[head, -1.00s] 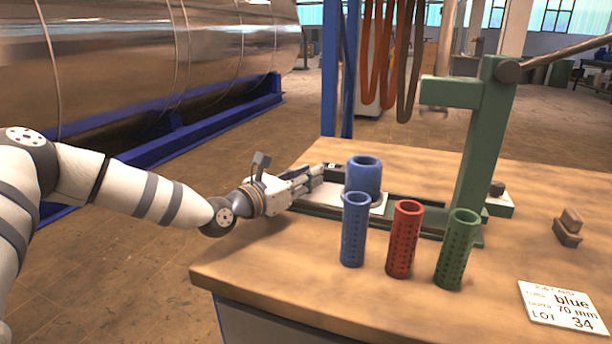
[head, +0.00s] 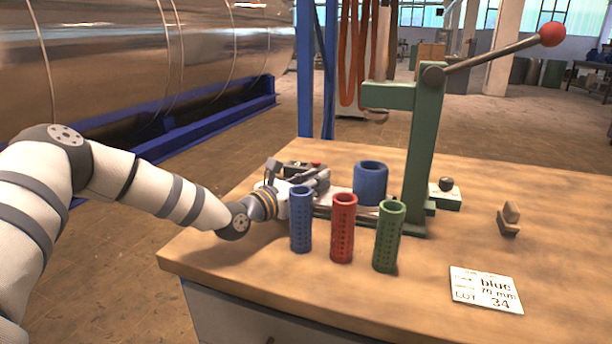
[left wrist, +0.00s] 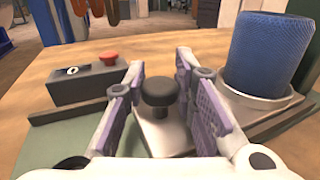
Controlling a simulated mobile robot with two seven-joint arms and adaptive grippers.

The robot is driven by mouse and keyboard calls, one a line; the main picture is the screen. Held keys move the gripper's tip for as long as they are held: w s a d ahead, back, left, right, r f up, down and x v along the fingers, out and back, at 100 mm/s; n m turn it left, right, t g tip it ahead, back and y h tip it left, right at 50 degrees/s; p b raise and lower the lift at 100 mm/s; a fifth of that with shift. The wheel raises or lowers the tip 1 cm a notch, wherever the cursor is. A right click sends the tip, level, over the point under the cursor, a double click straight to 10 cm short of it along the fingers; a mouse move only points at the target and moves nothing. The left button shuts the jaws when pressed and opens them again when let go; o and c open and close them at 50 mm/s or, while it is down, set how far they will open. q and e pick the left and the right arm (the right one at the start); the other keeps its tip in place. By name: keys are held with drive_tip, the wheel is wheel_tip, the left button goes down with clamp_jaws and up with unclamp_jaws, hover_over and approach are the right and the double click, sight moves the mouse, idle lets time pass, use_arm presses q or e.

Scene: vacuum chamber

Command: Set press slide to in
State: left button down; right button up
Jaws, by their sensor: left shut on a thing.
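The green press (head: 423,150) stands on the bench, its head overhanging to the left. The pale press slide (head: 341,202) carries a thick blue cylinder (head: 370,184), which appears below the press head, close to the column. The cylinder also shows at the right of the left wrist view (left wrist: 268,55). My left gripper (head: 322,178) is at the slide's left end. In the left wrist view its fingers (left wrist: 160,72) are either side of the slide's black knob (left wrist: 160,94), shut on it. The knob is hidden in the head view. My right gripper is out of view.
Blue (head: 301,222), red (head: 343,228) and green (head: 389,238) perforated tubes stand in front of the slide. A control box with a red button (left wrist: 87,78) lies behind my gripper. A lot card (head: 485,290) lies front right. The press lever (head: 495,52) points up right.

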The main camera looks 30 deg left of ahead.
use_arm(q)
drive_tip(key=shift+d+f, duration=0.1)
drive_tip(key=shift+d, duration=0.1)
drive_tip(key=c, duration=1.3)
unclamp_jaws()
drive_tip(key=shift+d, duration=0.1)
drive_tip(key=shift+c, duration=0.2)
drive_tip(key=shift+s, duration=0.15)
drive_tip(key=s, duration=0.3)
drive_tip(key=s+a, duration=0.1)
drive_tip(key=s, duration=0.3)
drive_tip(key=s+a, duration=0.1)
drive_tip(key=s, duration=0.2)
drive_tip(key=shift+s+a, duration=0.1)
drive_tip(key=shift+s, duration=0.65)
